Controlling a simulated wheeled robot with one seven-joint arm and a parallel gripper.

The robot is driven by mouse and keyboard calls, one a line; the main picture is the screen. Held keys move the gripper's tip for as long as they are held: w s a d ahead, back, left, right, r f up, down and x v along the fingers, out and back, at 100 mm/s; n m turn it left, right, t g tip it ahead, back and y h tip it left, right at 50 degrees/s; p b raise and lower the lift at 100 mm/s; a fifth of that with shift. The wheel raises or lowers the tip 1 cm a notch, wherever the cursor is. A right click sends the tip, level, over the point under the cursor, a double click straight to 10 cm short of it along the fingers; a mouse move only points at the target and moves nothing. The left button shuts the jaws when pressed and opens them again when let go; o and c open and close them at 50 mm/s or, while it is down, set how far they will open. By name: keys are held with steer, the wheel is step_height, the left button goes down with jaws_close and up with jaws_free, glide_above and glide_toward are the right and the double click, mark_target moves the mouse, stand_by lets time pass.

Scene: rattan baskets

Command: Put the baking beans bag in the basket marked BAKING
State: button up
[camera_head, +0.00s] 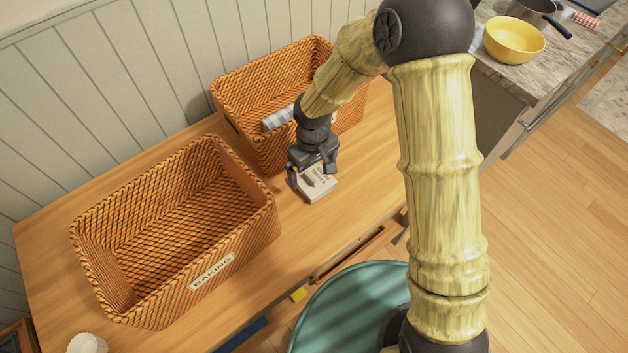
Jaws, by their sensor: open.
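The baking beans bag (319,186) is a small whitish packet with dark print on the wooden table, in front of the back basket. My gripper (312,178) is directly above it with its fingers spread at the bag's near and far parts; I cannot tell whether they touch it. The fingers and wrist hide part of the bag. The basket marked BAKING (262,203) is a woven rattan box at the left, with a white label on its front. Its inside looks empty.
A white fluted cup (87,343) is at the lower left. A yellow bowl (513,39) and pans sit on the counter at the upper right. A teal round surface (345,310) is in front.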

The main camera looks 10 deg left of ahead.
mark_target(315, 178)
steer(key=shift+f, duration=0.1)
steer(key=shift+w+d+f+p, duration=0.1)
steer(key=shift+f+p, duration=0.45)
steer(key=shift+f, duration=1.95)
steer(key=c, duration=1.2)
step_height(315, 178, up, 10)
steer(key=shift+r+b, duration=0.1)
steer(key=shift+b, duration=0.3)
steer(key=shift+c, duration=0.2)
